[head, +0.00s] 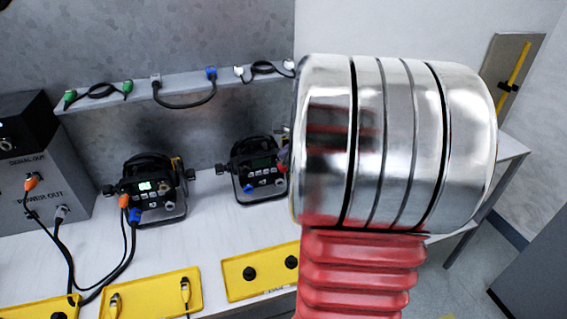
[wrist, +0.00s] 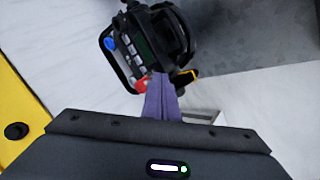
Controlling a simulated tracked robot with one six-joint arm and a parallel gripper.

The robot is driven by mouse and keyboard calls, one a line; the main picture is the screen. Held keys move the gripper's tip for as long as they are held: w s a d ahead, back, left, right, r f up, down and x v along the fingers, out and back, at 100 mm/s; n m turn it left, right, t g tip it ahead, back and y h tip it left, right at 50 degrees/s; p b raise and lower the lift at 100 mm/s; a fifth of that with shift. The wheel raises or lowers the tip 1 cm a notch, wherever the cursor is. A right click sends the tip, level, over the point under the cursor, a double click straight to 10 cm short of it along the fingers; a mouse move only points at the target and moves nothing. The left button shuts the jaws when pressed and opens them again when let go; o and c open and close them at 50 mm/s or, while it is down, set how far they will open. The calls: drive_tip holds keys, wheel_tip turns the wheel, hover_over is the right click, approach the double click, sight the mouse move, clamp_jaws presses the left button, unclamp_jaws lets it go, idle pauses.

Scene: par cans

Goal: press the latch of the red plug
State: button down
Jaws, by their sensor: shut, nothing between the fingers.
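The red plug (wrist: 140,86) sits at the lower edge of a black par can (wrist: 148,45) in the wrist view. In the head view a bit of the red plug (head: 283,157) shows at the right side of the right-hand par can (head: 257,172), partly hidden by my arm. My gripper (wrist: 158,76) has purple fingers, shut and empty. Their tips are just right of the red plug in the wrist view and cover part of the can's edge. I cannot tell whether they touch the plug. The latch is too small to make out.
A blue plug (wrist: 110,43) is on the same can. Another par can (head: 153,192) with cables stands to the left, beside a grey power box (head: 40,170). Yellow trays (head: 262,270) lie in front. A shelf (head: 135,97) with cables is behind. My arm hides much of the right side.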

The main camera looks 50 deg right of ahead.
drive_tip(key=shift+f, duration=0.1)
idle(0.4)
drive_tip(key=shift+w+f, duration=0.1)
drive_tip(key=shift+f, duration=0.2)
drive_tip(key=shift+f, duration=0.35)
idle(1.0)
drive_tip(key=shift+r, duration=0.8)
drive_tip(key=shift+r, duration=2.5)
